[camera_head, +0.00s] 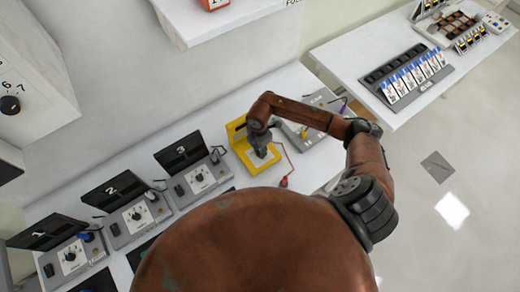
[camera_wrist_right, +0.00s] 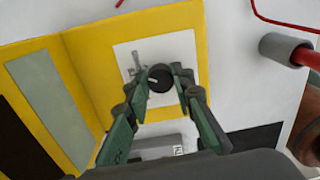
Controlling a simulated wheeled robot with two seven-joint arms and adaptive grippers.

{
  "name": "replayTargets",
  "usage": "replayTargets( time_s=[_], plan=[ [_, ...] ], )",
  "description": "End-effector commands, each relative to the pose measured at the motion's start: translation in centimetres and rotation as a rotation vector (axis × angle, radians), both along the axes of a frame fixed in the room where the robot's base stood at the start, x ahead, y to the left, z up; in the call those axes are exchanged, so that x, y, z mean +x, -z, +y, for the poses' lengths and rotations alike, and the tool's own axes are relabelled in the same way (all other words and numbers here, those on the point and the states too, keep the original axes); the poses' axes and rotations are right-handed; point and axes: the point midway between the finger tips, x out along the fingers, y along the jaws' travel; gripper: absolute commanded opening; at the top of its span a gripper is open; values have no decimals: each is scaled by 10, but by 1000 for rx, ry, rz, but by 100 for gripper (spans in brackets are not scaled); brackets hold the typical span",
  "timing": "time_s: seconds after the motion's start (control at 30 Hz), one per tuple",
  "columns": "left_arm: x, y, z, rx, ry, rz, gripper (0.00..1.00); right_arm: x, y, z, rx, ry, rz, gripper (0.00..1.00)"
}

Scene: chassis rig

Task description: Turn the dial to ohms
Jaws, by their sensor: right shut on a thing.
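A yellow multimeter (camera_head: 241,167) stands on the white bench in the head view. In the right wrist view the yellow body (camera_wrist_right: 88,55) has a white panel around a black round dial (camera_wrist_right: 159,78) with a short white mark. The panel's markings are too small to read, so I cannot tell which setting the mark faces. My right gripper (camera_head: 261,148) reaches the multimeter from above. In the wrist view its green fingers (camera_wrist_right: 160,86) are closed around the dial, one on each side. My left gripper is not in view.
A red lead with a red probe (camera_head: 284,182) lies right of the multimeter; the probe (camera_wrist_right: 303,56) also shows at the wrist view's right. Numbered stations with dials, such as station 3 (camera_head: 200,179), stand to the left. A side table (camera_head: 350,60) holds a card rack (camera_head: 408,78).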

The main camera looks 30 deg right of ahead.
Motion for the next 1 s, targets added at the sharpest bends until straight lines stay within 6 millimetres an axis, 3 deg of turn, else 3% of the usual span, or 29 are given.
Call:
replayTargets(
  time_s=[0.4, 0.97, 1.0],
  plan=[
    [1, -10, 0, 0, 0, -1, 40, 1, -1, -1, -2, 198, -2, 0],
    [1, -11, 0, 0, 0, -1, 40, 1, -1, -2, -2, 228, -3, 0],
    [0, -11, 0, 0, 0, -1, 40, 1, -1, -2, -2, 227, -3, 24]
  ],
)
